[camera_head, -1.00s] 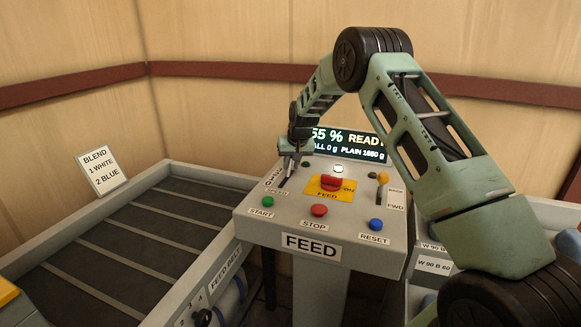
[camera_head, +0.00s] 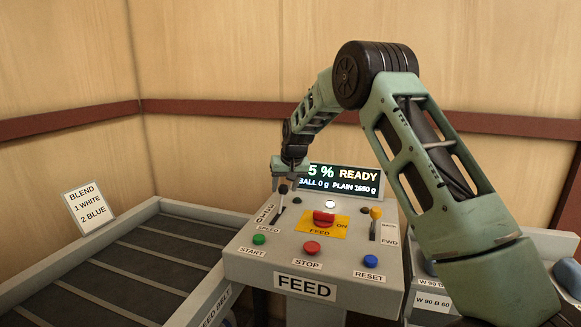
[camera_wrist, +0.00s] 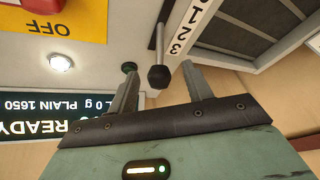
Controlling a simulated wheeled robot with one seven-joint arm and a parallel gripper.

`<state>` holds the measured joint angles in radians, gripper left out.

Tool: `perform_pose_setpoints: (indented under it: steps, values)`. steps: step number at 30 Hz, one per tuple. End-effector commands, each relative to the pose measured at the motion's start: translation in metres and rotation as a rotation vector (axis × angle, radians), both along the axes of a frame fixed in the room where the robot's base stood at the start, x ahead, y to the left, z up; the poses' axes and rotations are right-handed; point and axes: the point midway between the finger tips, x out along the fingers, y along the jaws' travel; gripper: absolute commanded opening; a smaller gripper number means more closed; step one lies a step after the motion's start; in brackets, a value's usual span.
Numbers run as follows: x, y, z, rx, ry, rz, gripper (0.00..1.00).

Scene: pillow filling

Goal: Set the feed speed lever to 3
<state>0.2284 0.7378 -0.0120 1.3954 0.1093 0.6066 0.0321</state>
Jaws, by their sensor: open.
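The feed speed lever (camera_head: 283,189) has a black knob on a thin metal stem, at the back left of the grey FEED panel (camera_head: 240,268). In the wrist view, its knob (camera_wrist: 158,77) appears between the two fingers of my gripper (camera_wrist: 160,68), with gaps on both sides. The white number strip (camera_wrist: 178,40) reads 0, 1, 2, 3 beside the stem, with 3 at the end towards the display. The lever's foot is out of the wrist view, so I cannot tell its exact setting. In the head view, my gripper (camera_head: 285,186) is open, fingers down around the knob.
The display (camera_head: 352,181) behind the panel reads READY. A slatted belt (camera_head: 130,265) lies left.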

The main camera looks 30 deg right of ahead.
Motion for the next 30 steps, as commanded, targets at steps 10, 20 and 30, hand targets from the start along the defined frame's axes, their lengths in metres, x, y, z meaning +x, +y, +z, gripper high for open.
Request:
perform_pose_setpoints:
  steps: [10,20,30]
  values:
    - [-0.03,0.003,0.072,-0.002,-0.005,0.0,0.5]
    - [-0.043,0.004,0.102,-0.001,-0.003,0.001,0.5]
    - [-0.043,0.004,0.103,-0.001,-0.002,0.001,0.5]
